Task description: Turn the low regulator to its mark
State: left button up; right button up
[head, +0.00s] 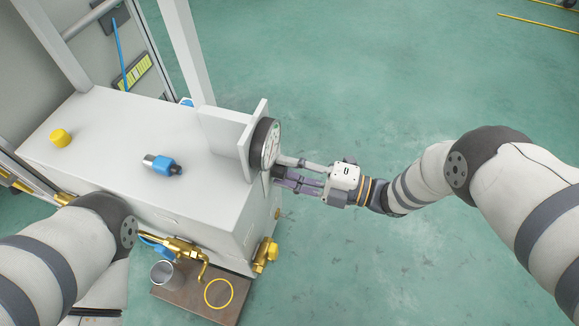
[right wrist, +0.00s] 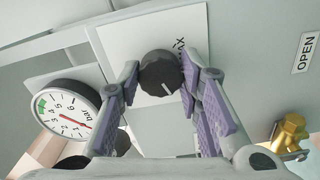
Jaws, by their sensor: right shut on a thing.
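The low regulator's black knob (right wrist: 160,75) sits on a white panel with "MAX" partly visible beside it in the right wrist view. A pale pointer line shows on its face. My right gripper (right wrist: 163,80) has its purple-padded fingers on both sides of the knob and is shut on it. In the head view the right gripper (head: 278,170) reaches the white box's right side, where the knob is hidden. A round gauge (right wrist: 69,107) marked in bar has a red needle and a green band; its edge shows in the head view (head: 267,146). My left gripper is out of view.
On the white box (head: 100,135) are a yellow cap (head: 60,138) and a blue fitting (head: 162,165). Brass valves (head: 182,250), a metal cup (head: 164,274) and a yellow ring (head: 218,293) are near its front. An "OPEN" label (right wrist: 305,52) is on the panel. Green floor right is clear.

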jog(key=shift+w+n+p, duration=0.1)
jog(key=shift+n+p, duration=0.5)
jog(key=shift+n, duration=1.6)
jog(key=o, duration=1.2)
jog(key=shift+c, duration=0.2)
jog(key=shift+d, duration=0.1)
jog(key=v, duration=1.2)
jog(key=shift+r, duration=0.1)
